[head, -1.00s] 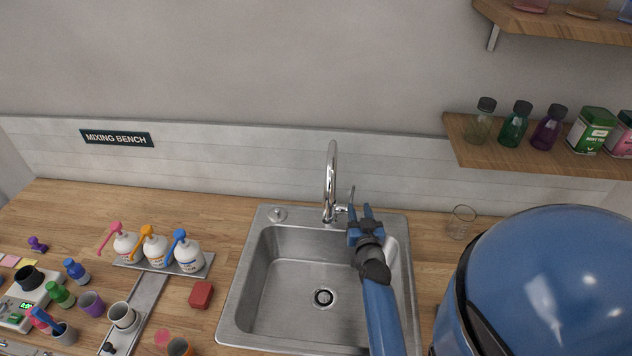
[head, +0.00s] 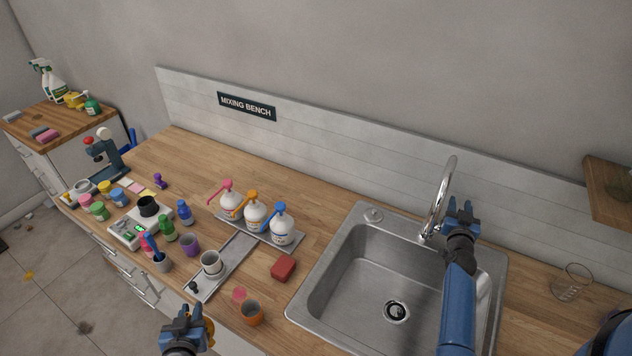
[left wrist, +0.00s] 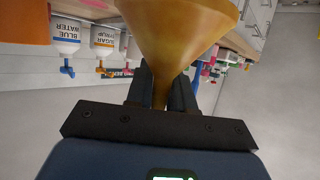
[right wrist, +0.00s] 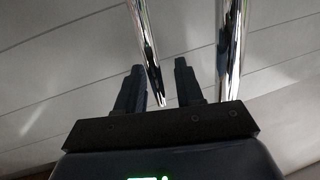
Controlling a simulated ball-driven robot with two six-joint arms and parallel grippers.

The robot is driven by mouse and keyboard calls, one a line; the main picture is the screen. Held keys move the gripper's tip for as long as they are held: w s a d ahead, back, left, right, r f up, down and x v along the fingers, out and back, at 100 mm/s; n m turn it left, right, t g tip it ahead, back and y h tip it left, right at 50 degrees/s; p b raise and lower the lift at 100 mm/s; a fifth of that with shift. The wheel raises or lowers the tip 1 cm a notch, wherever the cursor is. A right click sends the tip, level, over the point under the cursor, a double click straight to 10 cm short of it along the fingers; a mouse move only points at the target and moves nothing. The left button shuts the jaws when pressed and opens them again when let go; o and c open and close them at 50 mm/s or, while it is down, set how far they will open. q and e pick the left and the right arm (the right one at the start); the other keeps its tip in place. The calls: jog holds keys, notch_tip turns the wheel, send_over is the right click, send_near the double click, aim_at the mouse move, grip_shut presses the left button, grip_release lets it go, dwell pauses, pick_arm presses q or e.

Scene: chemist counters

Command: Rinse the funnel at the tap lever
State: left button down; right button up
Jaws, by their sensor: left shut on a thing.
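My left gripper (head: 184,318) is shut on the funnel, low in the head view in front of the counter's edge. The amber funnel (left wrist: 178,32) shows large in the left wrist view, wide cone away from the jaws and narrow stem between them. In the head view it is mostly hidden behind the gripper. The chrome tap (head: 437,200) stands behind the sink (head: 345,270). My right gripper (head: 461,208) is just right of the tap. In the right wrist view its fingers are apart, with the thin chrome lever (right wrist: 147,55) between them; contact cannot be told.
A tray with several pump bottles (head: 255,215) stands left of the sink. A glass beaker (head: 571,282) stands right of the sink. The basin is empty.

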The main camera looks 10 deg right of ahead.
jog(key=shift+w, duration=0.15)
jog(key=shift+c, duration=0.2)
grip_shut()
pick_arm(q)
jog(key=shift+f, duration=0.15)
pick_arm(e)
jog(key=b, duration=0.2)
jog(key=t+b, duration=0.1)
jog(key=b, duration=0.2)
jog(key=shift+s+a+f+h+b, duration=0.2)
jog(key=shift+s+a+h+b, duration=0.1)
jog(key=shift+s, duration=0.1)
jog(key=shift+s+a+r+b, duration=0.1)
jog(key=shift+r+b, duration=0.15)
jog(key=shift+b, duration=0.15)
pick_arm(q)
notch_tip(320, 180, down, 6)
pick_arm(e)
jog(key=shift+o, duration=0.2)
grip_release()
